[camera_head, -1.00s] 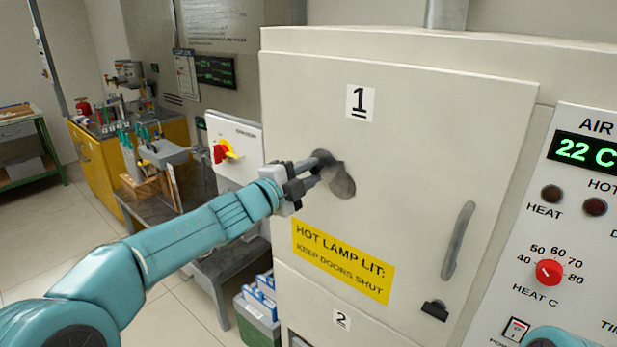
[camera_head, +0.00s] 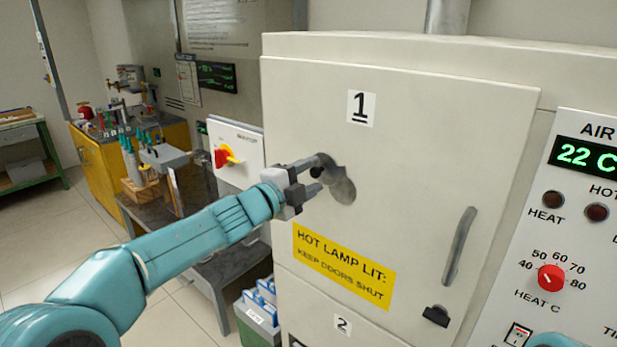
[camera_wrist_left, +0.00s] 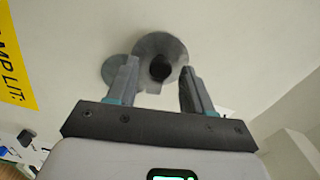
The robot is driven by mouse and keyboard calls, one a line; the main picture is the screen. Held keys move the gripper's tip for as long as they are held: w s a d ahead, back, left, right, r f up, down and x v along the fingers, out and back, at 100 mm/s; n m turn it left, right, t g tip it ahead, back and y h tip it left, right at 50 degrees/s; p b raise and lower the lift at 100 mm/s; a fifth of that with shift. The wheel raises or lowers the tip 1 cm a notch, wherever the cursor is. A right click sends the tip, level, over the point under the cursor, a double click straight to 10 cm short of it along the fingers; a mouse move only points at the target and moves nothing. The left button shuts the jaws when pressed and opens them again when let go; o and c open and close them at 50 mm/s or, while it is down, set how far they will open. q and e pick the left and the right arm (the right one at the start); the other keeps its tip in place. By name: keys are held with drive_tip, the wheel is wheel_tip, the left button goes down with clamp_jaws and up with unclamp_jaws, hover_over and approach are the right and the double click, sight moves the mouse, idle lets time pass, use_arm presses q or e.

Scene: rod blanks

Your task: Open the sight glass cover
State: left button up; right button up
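The sight glass cover (camera_head: 343,190) is a grey metal piece on the pale door marked 1. In the left wrist view it shows as a round grey disc (camera_wrist_left: 165,45) with a dark knob (camera_wrist_left: 160,68), overlapping a smaller grey disc (camera_wrist_left: 114,68) on its left. My left gripper (camera_head: 319,174) is at the cover, partly hiding its upper left. In the left wrist view the fingers of the left gripper (camera_wrist_left: 159,88) are apart, one on each side of the knob, with visible gaps between. My right gripper is not in view.
The door has a vertical grey handle (camera_head: 460,246), a black latch (camera_head: 436,316) and a yellow warning label (camera_head: 343,266). A control panel (camera_head: 590,235) stands to the right. A white box with a red-and-yellow switch (camera_head: 228,156) and a cluttered bench are on the left.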

use_arm(q)
drive_tip(key=shift+s+a, duration=0.25)
drive_tip(key=shift+s, duration=0.05)
drive_tip(key=b+v, duration=0.3)
drive_tip(key=v, duration=1.2)
drive_tip(key=shift+s, duration=0.2)
drive_tip(key=shift+a, duration=0.15)
